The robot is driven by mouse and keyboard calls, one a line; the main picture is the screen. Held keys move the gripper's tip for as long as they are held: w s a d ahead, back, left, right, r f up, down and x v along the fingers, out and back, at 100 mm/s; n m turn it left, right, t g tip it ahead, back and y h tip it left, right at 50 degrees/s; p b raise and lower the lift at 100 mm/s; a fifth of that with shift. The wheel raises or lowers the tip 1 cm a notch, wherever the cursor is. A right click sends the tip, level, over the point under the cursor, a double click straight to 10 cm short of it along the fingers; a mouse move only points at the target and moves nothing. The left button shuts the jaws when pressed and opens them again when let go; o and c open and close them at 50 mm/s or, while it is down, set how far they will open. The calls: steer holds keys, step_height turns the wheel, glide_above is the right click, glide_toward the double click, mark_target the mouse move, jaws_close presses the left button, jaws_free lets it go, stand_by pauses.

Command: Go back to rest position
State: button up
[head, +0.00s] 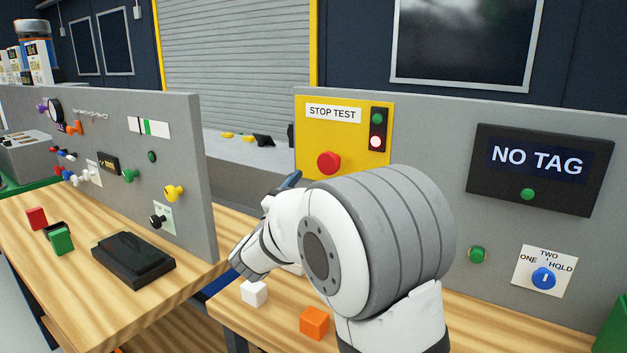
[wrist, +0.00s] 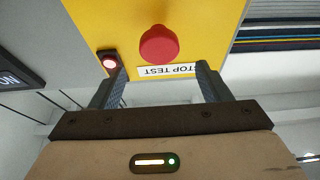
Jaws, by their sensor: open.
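My gripper (wrist: 162,70) is open and empty in the wrist view, its two dark fingers apart and pointing toward the yellow STOP TEST panel (wrist: 205,20). The red mushroom button (wrist: 159,44) shows beyond and between the fingers; I cannot tell the exact gap. In the head view my arm is bent in front of the grey wall panel, and a dark finger (head: 291,180) shows just left of the yellow panel (head: 345,100). The red button (head: 329,162) is in plain view there. The rest of the gripper is mostly hidden behind my arm.
A white cube (head: 254,293) and an orange cube (head: 314,323) lie on the bench below my arm. A NO TAG display (head: 537,160) and a blue knob (head: 543,279) are on the right. The left bench holds red and green blocks and a black pedal (head: 133,260).

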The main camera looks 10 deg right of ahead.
steer(key=s+a+r+n+g+y+p, duration=0.1)
steer(key=s+a+n+y+p, duration=0.1)
steer(key=n+y+p, duration=0.45)
steer(key=s+a+r+n+y+p, duration=0.2)
steer(key=s+a+y+p, duration=0.1)
steer(key=y, duration=0.7)
steer(key=s+d+f+g+p, duration=0.1)
steer(key=s+g, duration=0.3)
steer(key=s, duration=0.5)
steer(key=s+d+f+g+p, duration=0.2)
steer(key=s+g+p, duration=0.2)
steer(key=s, duration=0.5)
steer(key=s+d+f+g+p, duration=0.2)
steer(key=s+g, duration=0.2)
steer(key=s, duration=0.5)
steer(key=shift+d+f, duration=0.15)
steer(key=shift+f, duration=0.1)
steer(key=shift+n+h, duration=0.25)
